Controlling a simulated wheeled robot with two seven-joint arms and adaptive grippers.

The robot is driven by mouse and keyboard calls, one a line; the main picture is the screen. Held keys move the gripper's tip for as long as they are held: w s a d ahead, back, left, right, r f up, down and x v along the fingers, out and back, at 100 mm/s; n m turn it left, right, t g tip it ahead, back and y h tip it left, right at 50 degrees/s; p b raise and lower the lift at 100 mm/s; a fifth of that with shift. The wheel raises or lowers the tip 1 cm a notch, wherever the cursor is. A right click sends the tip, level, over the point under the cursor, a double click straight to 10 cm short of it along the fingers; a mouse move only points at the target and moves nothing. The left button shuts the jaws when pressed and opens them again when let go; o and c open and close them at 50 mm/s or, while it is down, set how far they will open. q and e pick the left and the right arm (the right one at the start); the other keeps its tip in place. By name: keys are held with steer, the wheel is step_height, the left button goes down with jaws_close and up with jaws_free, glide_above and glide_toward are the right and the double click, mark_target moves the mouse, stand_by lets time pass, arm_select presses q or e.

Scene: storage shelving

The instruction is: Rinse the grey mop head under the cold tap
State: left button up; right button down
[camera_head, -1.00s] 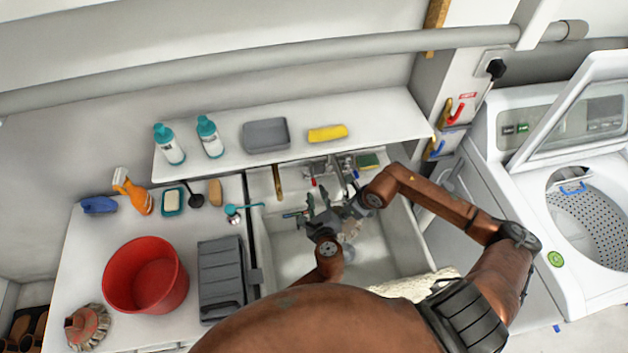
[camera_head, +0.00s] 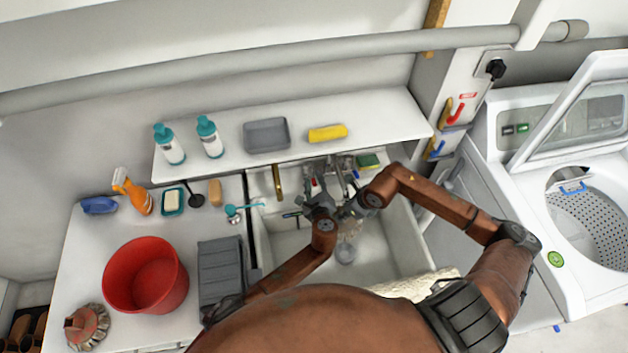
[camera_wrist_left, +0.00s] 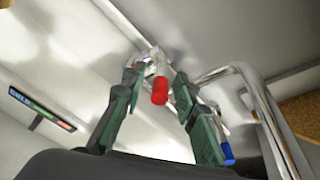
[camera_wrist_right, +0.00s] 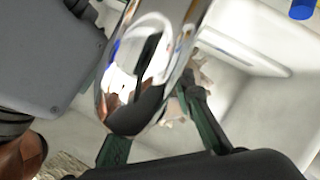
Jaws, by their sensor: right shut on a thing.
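The pale grey mop head (camera_head: 350,228) hangs in the sink (camera_head: 290,262), mostly hidden by my right gripper (camera_head: 351,210), which is shut on it. In the right wrist view some of its strands (camera_wrist_right: 178,108) show behind the chrome spout (camera_wrist_right: 150,75). My left gripper (camera_head: 317,195) is at the back of the sink by the taps. In the left wrist view its fingers (camera_wrist_left: 158,78) are apart, with the red tap handle (camera_wrist_left: 160,91) seen between their tips; contact cannot be told. The blue tap handle (camera_wrist_left: 227,151) is beside the right finger.
A grey rack (camera_head: 220,272) and a red bucket (camera_head: 146,275) stand left of the sink. The shelf (camera_head: 385,112) above holds bottles, a grey tray (camera_head: 266,134) and a yellow sponge (camera_head: 327,133). A green sponge (camera_head: 368,160) lies behind the sink. A washing machine stands right.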

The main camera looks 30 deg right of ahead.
arm_select(q)
jaws_close()
stand_by(0.3)
steer(key=shift+w+a+m+g+h, duration=0.15)
steer(key=shift+a+m+g+h, duration=0.35)
steer(key=shift+m+h, duration=0.35)
steer(key=shift+o, duration=0.3)
jaws_free()
steer(key=v, duration=1.2)
steer(key=shift+f, duration=0.15)
